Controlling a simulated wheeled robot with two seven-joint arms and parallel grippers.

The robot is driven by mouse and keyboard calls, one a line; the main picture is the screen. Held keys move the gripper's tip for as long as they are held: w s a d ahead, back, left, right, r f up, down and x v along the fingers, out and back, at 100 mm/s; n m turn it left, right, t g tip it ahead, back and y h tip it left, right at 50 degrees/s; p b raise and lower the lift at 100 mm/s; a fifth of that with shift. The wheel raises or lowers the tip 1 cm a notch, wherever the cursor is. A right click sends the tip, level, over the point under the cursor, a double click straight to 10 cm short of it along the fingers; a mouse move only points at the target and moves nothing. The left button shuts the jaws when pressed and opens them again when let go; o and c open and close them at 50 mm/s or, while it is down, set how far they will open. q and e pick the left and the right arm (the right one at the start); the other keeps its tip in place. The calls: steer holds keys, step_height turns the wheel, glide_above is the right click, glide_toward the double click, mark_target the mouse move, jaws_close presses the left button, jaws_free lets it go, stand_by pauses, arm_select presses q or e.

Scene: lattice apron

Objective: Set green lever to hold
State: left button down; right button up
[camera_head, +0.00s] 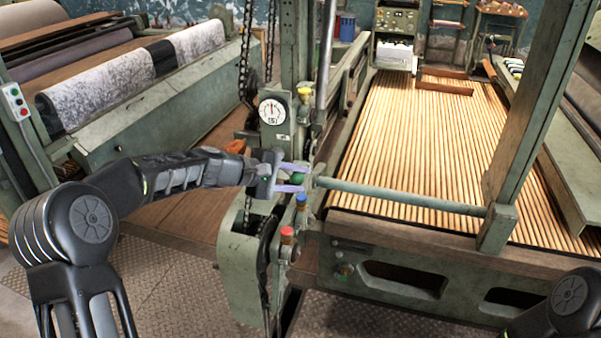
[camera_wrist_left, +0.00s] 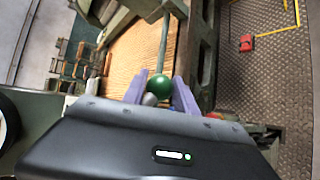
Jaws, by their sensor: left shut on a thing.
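The green lever's round knob (camera_head: 297,179) is at the middle of the head view, beside the machine's green end housing. My left gripper (camera_head: 294,178) is around the knob, its two pale purple fingers on either side of it and shut on it. In the left wrist view the green knob (camera_wrist_left: 159,86) sits between the fingertips of the left gripper (camera_wrist_left: 160,92). The lever's shaft and any position marks are hidden. Only a dark part of my right arm shows at the lower right; its gripper is out of view.
A blue knob (camera_head: 301,199) and a red knob (camera_head: 287,232) stand just below and nearer than the green one. A dial gauge (camera_head: 271,111) is above. A horizontal bar (camera_head: 400,197) runs right to a green post (camera_head: 535,115). The slatted bed (camera_head: 430,140) lies behind.

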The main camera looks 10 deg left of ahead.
arm_select(q)
steer(key=shift+a+f+m+g+y+p, duration=0.3)
steer(key=shift+a+f+m+y+p, duration=0.35)
steer(key=shift+y+p, duration=0.35)
steer(key=a+f+y+p, duration=0.1)
steer(key=p, duration=0.1)
steer(key=a+m+y+p, duration=0.1)
steer(key=y+p, duration=0.1)
steer(key=shift+a+f+m+y, duration=0.25)
steer(key=shift+a+f+y, duration=0.05)
steer(key=shift+f, duration=0.05)
steer(key=shift+w, duration=0.1)
steer(key=c, duration=1)
jaws_free()
steer(key=shift+r, duration=0.1)
steer(key=shift+r, duration=0.1)
